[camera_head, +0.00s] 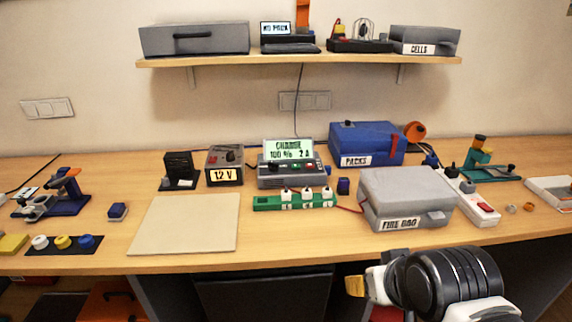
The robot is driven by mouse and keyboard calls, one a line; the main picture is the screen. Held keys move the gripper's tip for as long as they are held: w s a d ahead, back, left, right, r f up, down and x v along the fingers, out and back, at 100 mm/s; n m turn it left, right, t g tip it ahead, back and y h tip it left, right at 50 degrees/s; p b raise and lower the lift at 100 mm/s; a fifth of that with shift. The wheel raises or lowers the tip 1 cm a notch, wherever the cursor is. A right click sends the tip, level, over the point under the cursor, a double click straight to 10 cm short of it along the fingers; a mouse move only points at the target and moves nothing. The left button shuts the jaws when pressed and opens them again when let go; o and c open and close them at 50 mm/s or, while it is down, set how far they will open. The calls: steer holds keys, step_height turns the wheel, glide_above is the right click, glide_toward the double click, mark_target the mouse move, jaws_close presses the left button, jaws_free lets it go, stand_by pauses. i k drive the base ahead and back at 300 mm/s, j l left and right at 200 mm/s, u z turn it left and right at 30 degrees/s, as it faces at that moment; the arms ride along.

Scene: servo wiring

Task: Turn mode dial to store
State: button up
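The charger (290,177) stands at the middle of the bench. My arm shows at the lower right, in front of the bench edge and well apart from the charger. The end of my gripper (362,285) shows at the arm's left; whether its fingers are open or shut cannot be made out.
A green strip (262,203) with white plugs lies just before the charger. The 12 V box (225,166) stands left of it, the blue PACKS case (366,145) behind right. The grey FIRE BAG box (407,196) stands between my arm and the back. A beige mat (185,224) lies empty.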

mark_target(273, 166)
steer(key=i+j, duration=0.4)
steer(key=i, duration=0.15)
steer(key=i+j, duration=0.35)
steer(key=i, duration=0.15)
